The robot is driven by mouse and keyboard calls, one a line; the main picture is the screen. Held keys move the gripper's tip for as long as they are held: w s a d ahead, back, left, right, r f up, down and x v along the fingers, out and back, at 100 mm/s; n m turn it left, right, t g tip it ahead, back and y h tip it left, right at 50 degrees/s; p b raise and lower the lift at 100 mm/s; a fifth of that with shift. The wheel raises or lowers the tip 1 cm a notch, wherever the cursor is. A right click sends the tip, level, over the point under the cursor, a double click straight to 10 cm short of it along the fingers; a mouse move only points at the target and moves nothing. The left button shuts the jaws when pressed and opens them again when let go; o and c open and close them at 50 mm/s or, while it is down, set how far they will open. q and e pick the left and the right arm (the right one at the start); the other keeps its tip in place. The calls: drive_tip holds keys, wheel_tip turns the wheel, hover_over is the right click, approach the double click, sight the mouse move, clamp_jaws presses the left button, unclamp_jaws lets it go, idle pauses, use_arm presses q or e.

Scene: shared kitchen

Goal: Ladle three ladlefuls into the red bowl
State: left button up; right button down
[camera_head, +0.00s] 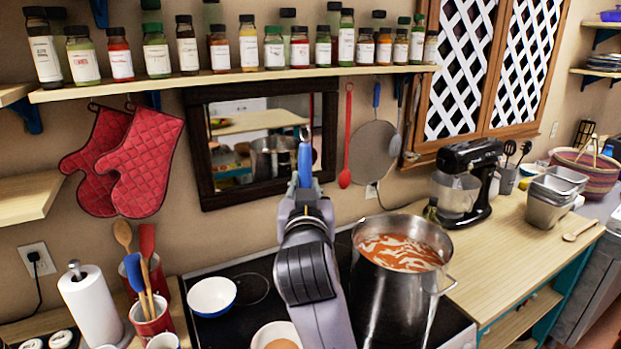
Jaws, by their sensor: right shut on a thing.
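My right gripper (304,197) is raised above the stove and shut on a blue-handled utensil, taken as the ladle (305,160). Only the top of its handle shows; the rest is hidden behind the gripper and arm. A large steel pot (385,305) of orange-red soup (403,252) with pale streaks stands to the right of my arm. A bowl (212,296), white inside and blue outside, sits on the stove to the left. Another bowl (277,335) with a pale rim and peach-coloured inside is cut off at the bottom edge; its outer colour is unclear. My left gripper is out of view.
A spice shelf (240,78) runs above, with a dark-framed mirror (225,150) below it. Paper towel (92,305) and a utensil crock (152,318) stand left. A stand mixer (468,180) stands right, with clear counter (505,255) in front of it.

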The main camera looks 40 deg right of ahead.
wheel_tip(320, 180, down, 4)
drive_tip(key=shift+d+r, duration=0.1)
drive_tip(key=shift+r, duration=0.1)
wheel_tip(320, 180, down, 3)
drive_tip(key=shift+r, duration=0.2)
wheel_tip(320, 180, down, 2)
drive_tip(key=shift+b, duration=0.85)
wheel_tip(320, 180, down, 8)
drive_tip(key=b, duration=0.7)
drive_tip(key=shift+f, duration=0.15)
drive_tip(key=a+n+b, duration=0.1)
drive_tip(key=a, duration=0.1)
drive_tip(key=a+t+b, duration=0.1)
drive_tip(key=a, duration=0.1)
drive_tip(key=shift+w+n+h, duration=0.15)
drive_tip(key=shift+n+h, duration=0.25)
drive_tip(key=shift+d, duration=0.1)
